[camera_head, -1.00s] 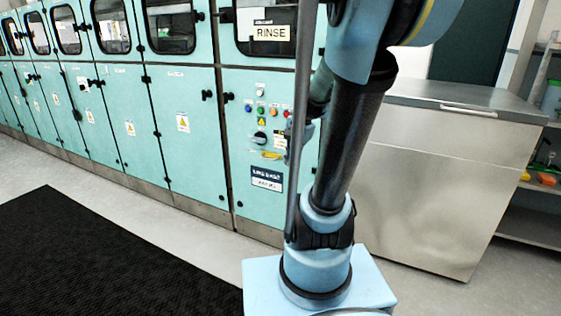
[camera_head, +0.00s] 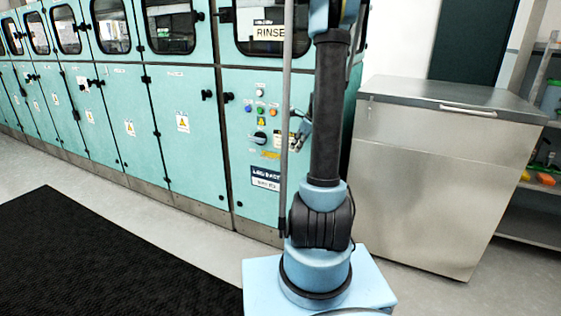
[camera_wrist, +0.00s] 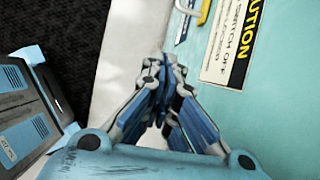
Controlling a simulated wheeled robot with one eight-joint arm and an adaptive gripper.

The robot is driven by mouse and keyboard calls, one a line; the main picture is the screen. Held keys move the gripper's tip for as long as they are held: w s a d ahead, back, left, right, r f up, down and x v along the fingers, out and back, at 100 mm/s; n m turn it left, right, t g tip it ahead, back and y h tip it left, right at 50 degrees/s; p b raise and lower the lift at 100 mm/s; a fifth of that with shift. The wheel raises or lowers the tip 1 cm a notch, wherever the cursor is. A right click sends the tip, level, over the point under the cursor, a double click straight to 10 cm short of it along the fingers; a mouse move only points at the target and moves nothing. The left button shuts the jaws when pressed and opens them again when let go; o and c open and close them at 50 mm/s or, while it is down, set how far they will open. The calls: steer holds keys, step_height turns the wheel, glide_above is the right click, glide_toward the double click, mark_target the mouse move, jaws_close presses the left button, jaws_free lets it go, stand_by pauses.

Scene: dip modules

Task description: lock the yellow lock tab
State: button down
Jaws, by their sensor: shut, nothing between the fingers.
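The yellow lock tab (camera_head: 270,154) is a small yellow piece on the teal cabinet's control panel, below the black rotary knob (camera_head: 260,138). A yellow curved part (camera_wrist: 205,11), probably the same tab, is cut off by the top edge of the wrist view. My gripper (camera_wrist: 164,64) is shut and empty in the wrist view, its fingertips apart from the yellow part and below-left of it in the picture. In the head view my gripper (camera_head: 301,133) is small, just right of the panel's controls, and its fingers are hard to make out.
A caution label (camera_wrist: 232,38) is on the teal panel right of the yellow part. Coloured buttons (camera_head: 261,112) sit above the knob. A steel cabinet (camera_head: 440,180) stands to the right. A black mat (camera_head: 90,260) and pale floor lie clear at left.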

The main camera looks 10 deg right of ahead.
mark_target(280, 158)
steer(key=shift+w+d+f+m, duration=0.25)
steer(key=shift+w+f+m, duration=0.15)
steer(key=shift+w, duration=0.1)
steer(key=shift+w+a+f, duration=0.85)
steer(key=shift+a+f, duration=0.25)
steer(key=shift+f, duration=0.25)
steer(key=shift+w+a+f, duration=0.85)
steer(key=shift+a+f, duration=0.3)
steer(key=shift+f, duration=0.15)
steer(key=shift+w+a+f, duration=0.85)
steer(key=shift+a+f, duration=0.25)
steer(key=shift+f, duration=0.25)
